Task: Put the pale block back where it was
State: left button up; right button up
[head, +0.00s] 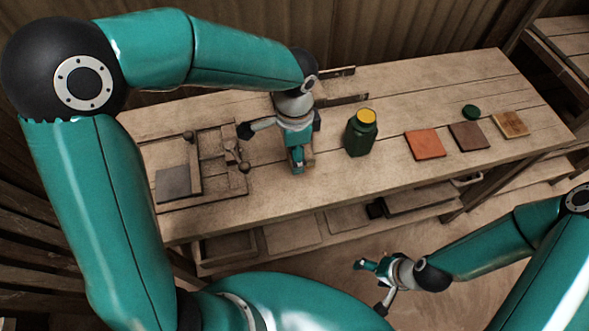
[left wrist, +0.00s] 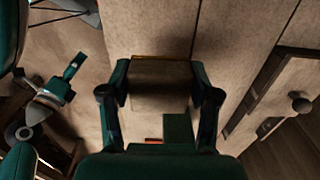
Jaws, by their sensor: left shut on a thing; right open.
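My left gripper (head: 299,163) is over the middle of the bench, left of the green jar. In the left wrist view the pale block (left wrist: 160,84) sits between its two fingers, and the gripper is shut on it. In the head view the fingers and arm hide most of the block. I cannot tell whether the block touches the bench top (head: 290,205). My right gripper (head: 371,285) is open and empty, low in front of the bench and away from it.
A dark green jar with a yellow top (head: 361,135) stands just right of my left gripper. An orange tile (head: 425,145), a brown tile (head: 469,136), a tan tile (head: 511,124) and a green lid (head: 471,112) lie farther right. A wooden press frame with a grey plate (head: 174,184) is at left.

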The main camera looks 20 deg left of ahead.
aim_at(294, 177)
pick_arm(q)
notch_tip(294, 177, down, 8)
jog(key=shift+f, duration=0.1)
dwell(0.4)
jog(key=shift+f, duration=0.15)
jog(key=o, duration=1.1)
notch_tip(294, 177, up, 12)
jog(key=shift+r, duration=0.15)
